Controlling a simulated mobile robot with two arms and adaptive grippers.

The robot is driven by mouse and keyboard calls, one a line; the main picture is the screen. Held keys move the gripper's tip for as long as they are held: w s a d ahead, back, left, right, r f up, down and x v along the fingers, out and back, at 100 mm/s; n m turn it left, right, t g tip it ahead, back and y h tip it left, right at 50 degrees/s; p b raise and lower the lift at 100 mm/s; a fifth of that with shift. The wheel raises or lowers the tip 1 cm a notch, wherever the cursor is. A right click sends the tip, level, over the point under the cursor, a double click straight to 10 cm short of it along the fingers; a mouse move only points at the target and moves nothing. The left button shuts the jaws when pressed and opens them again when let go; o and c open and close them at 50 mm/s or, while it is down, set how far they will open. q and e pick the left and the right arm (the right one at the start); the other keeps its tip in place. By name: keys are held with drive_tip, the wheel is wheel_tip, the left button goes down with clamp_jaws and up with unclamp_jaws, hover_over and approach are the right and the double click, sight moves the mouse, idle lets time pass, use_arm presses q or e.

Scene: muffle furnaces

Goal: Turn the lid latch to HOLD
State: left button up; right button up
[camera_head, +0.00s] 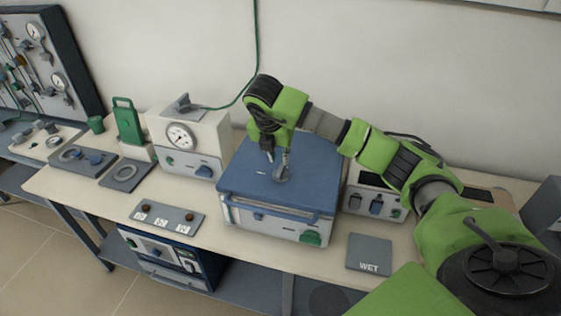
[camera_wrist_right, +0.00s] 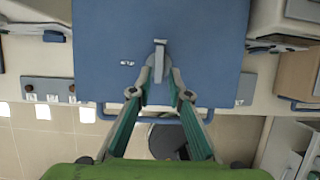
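The blue lid (camera_head: 243,185) covers a light box-shaped furnace (camera_head: 270,226) in the middle of the bench. The grey lid latch (camera_head: 281,176) stands on the lid; it also shows in the right wrist view (camera_wrist_right: 158,62), its handle pointing along the picture's vertical. My right gripper (camera_head: 277,156) reaches down over the lid. In the right wrist view its fingertips (camera_wrist_right: 160,84) are on either side of the latch; whether they press on it cannot be told. A small pale label (camera_wrist_right: 127,63) lies left of the latch, too small to read. My left gripper is not in view.
A gauge unit (camera_head: 181,137) stands left of the furnace. A box with switches (camera_head: 374,203) is at its right. A grey WET plate (camera_head: 369,253) and a panel with knobs (camera_head: 167,217) lie in front. A blue bar handle (camera_head: 270,209) runs along the lid's front.

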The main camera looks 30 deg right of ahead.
sight(281, 168)
drive_tip(key=p+x, duration=0.2)
drive_tip(key=x, duration=0.4)
drive_tip(key=shift+w+f, duration=0.1)
drive_tip(key=shift+f, duration=0.3)
clamp_jaws()
